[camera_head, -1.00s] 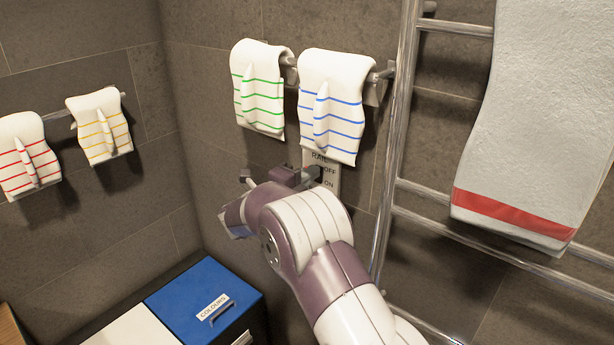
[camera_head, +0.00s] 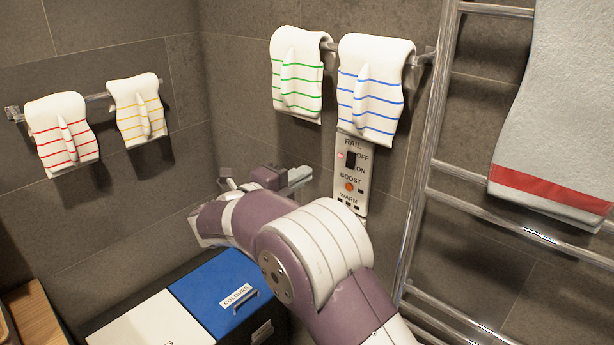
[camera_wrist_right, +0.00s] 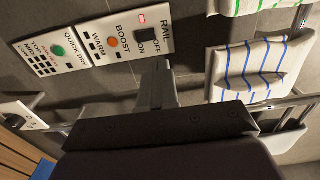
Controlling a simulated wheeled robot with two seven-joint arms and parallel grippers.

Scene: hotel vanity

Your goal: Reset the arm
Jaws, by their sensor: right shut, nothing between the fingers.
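My right arm reaches up from the bottom of the head view, bent at a purple-and-white joint. Its gripper (camera_head: 298,178) is shut and empty, just left of a white control panel (camera_head: 351,190) on the wall. In the right wrist view the shut fingers (camera_wrist_right: 158,80) point toward the wall below the panel's dark RAIL rocker switch (camera_wrist_right: 149,41). The gripper appears apart from the panel. A red light shows beside the switch, and an orange BOOST button (camera_head: 349,186) is below it in the head view. My left gripper is not in view.
Green-striped (camera_head: 297,75) and blue-striped (camera_head: 372,90) towels hang above the gripper. Red-striped (camera_head: 62,133) and yellow-striped (camera_head: 138,110) towels hang at left. A metal towel ladder (camera_head: 424,170) stands at right. A blue-lidded COLOURS bin (camera_head: 208,287) is below.

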